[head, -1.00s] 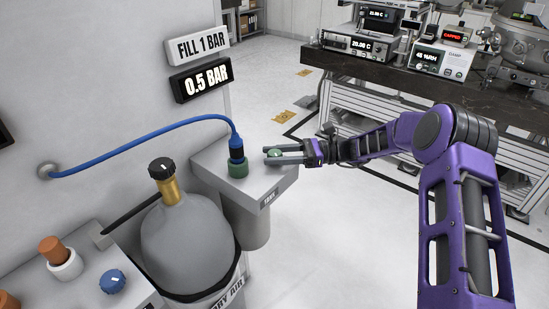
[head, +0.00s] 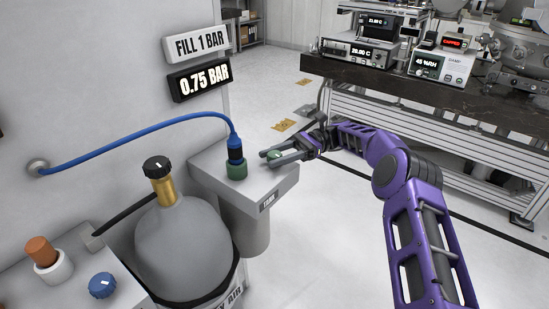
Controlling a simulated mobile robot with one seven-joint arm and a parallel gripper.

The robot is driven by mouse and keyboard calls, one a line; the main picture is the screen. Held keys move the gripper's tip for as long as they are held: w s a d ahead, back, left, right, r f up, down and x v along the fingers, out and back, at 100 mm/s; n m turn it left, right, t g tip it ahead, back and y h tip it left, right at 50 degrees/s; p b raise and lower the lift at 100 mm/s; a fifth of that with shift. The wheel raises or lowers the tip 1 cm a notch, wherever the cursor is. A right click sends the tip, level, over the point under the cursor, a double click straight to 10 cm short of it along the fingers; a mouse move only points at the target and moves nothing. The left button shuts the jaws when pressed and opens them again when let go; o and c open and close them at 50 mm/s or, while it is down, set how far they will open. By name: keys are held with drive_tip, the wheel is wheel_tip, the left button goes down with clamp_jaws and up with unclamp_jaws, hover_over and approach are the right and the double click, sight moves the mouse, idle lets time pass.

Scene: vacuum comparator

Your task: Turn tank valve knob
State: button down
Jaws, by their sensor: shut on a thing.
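The green tank valve knob (head: 274,155) sits on top of the grey tank block (head: 240,192) in the head view, partly hidden between the fingers. My gripper (head: 270,157) is shut on this knob, its dark fingers on either side of it, coming in from the right and slightly above. The block's front carries a label (head: 267,201). A lit display (head: 201,79) on the wall reads 0.75 BAR, below a sign (head: 195,41) reading FILL 1 BAR.
A blue hose (head: 130,138) runs from the wall to a green-based fitting (head: 236,168) close left of my gripper. A grey gas cylinder (head: 180,245) with a black-topped brass valve (head: 160,180) stands left of the tank. A dark bench (head: 400,80) with instruments is behind.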

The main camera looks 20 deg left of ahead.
drive_tip(key=shift+r, duration=0.1)
drive_tip(key=shift+c, duration=1.9)
unclamp_jaws()
drive_tip(key=shift+d, duration=0.1)
